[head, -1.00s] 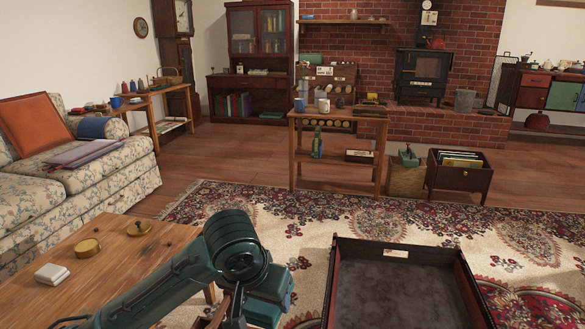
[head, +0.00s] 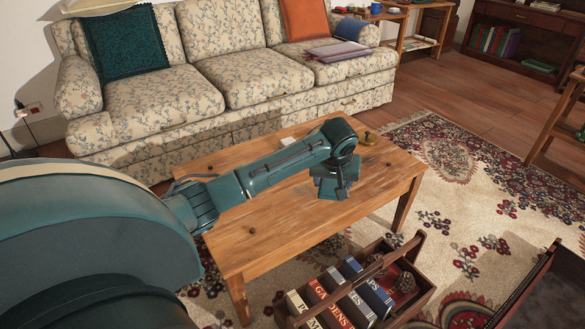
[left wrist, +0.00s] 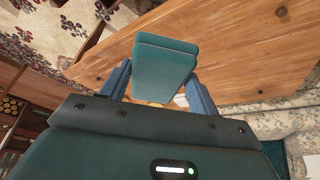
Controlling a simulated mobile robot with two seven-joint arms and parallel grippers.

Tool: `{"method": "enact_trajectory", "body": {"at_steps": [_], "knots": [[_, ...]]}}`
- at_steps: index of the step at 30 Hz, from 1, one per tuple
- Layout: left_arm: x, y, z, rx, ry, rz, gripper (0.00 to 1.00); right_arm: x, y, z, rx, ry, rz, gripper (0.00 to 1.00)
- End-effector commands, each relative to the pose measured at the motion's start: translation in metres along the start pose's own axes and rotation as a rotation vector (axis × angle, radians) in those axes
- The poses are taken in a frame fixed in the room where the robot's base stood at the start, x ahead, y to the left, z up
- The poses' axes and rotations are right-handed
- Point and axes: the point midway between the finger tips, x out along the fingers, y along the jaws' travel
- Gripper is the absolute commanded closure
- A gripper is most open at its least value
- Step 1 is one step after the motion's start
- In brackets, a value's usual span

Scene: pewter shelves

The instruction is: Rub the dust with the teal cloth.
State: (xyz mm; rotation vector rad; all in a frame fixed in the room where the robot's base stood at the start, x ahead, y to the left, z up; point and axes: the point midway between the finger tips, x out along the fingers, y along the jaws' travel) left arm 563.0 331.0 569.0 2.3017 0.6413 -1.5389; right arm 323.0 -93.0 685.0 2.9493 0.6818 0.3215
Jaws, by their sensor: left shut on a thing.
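The teal cloth (left wrist: 165,60) is a thick folded pad between the two blue fingers of my left gripper (left wrist: 160,92) in the left wrist view. In the head view my left gripper (head: 340,182) is over the middle of the wooden coffee table (head: 285,222), with the teal cloth (head: 325,188) at its tip. I cannot tell whether the cloth touches the tabletop. My right gripper is out of view.
A small white block (head: 287,140) and a brass piece (head: 368,137) sit on the table's far part. A carrier of books (head: 418,290) stands in front of the table, a dark tray (head: 535,295) at right. A floral sofa (head: 165,100) is behind.

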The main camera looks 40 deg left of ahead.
Motion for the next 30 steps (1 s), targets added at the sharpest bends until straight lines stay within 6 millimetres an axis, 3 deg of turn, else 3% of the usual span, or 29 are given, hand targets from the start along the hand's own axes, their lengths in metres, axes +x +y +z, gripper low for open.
{"method": "enact_trajectory", "body": {"at_steps": [6,12,16,23,30], "knots": [[0.053,-0.064,-0.037,-0.197,-0.003,-0.084,0.57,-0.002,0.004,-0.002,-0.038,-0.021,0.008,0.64],[0.081,-0.107,-0.048,-0.299,-0.002,-0.125,0.57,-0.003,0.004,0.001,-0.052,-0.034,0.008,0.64],[0.089,-0.118,-0.049,-0.324,-0.001,-0.134,0.57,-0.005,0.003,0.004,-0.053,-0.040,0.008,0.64],[0.108,-0.120,-0.042,-0.327,-0.001,-0.135,0.57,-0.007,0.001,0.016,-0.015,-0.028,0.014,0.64],[0.132,-0.120,-0.032,-0.326,0.001,-0.135,0.57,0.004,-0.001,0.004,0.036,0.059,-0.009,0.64]]}}
